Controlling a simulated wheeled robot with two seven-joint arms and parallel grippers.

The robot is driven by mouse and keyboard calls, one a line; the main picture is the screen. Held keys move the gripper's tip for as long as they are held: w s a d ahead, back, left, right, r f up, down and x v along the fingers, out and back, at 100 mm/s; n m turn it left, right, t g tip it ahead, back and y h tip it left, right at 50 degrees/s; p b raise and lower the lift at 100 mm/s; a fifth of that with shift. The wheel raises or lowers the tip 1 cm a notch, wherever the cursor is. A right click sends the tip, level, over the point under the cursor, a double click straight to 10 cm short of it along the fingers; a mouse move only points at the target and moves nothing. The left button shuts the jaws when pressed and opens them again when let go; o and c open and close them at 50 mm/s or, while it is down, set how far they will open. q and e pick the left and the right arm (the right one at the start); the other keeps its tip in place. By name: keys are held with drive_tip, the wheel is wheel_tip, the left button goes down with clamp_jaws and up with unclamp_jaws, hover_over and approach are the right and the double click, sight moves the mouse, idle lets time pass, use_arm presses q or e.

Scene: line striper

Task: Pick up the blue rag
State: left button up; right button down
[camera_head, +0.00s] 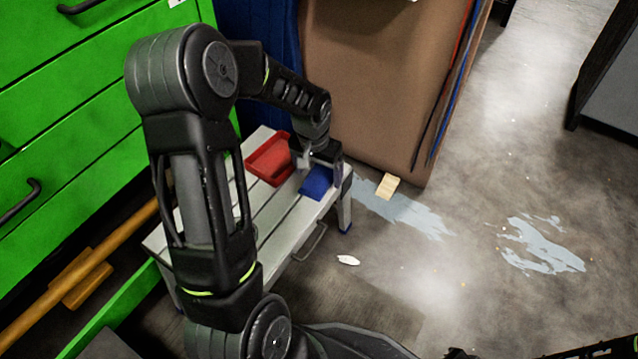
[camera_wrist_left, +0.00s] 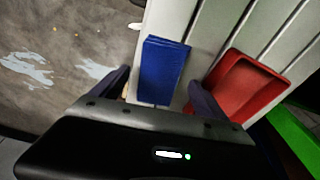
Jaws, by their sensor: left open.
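The blue rag (camera_head: 317,183) lies flat and folded near the right end of a light grey slatted bench (camera_head: 290,222). In the left wrist view the rag (camera_wrist_left: 165,68) shows between my two fingers, partly hidden at its lower edge by the gripper body. My left gripper (camera_head: 322,168) is open and empty, just above the rag. Its fingers also show in the left wrist view (camera_wrist_left: 158,92), one on each side of the rag. I cannot tell the exact height gap. My right gripper is not in view.
A red tray (camera_head: 268,160) sits on the bench beside the rag. Green drawers (camera_head: 60,100) stand at the left and a brown panel (camera_head: 375,80) behind the bench. A broom-like wooden handle (camera_head: 100,255) leans at lower left. The floor at right is mostly clear, with pale paint patches.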

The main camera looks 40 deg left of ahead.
sight(318, 177)
use_arm(q)
drive_tip(key=shift+w+f, duration=0.1)
drive_tip(key=shift+f, duration=0.35)
drive_tip(key=shift+r, duration=0.1)
drive_tip(key=shift+c, duration=0.6)
drive_tip(key=c, duration=1.3)
drive_tip(key=shift+c, duration=0.2)
drive_tip(key=shift+r, duration=0.1)
wheel_tip(318, 177, up, 10)
drive_tip(key=p, duration=0.4)
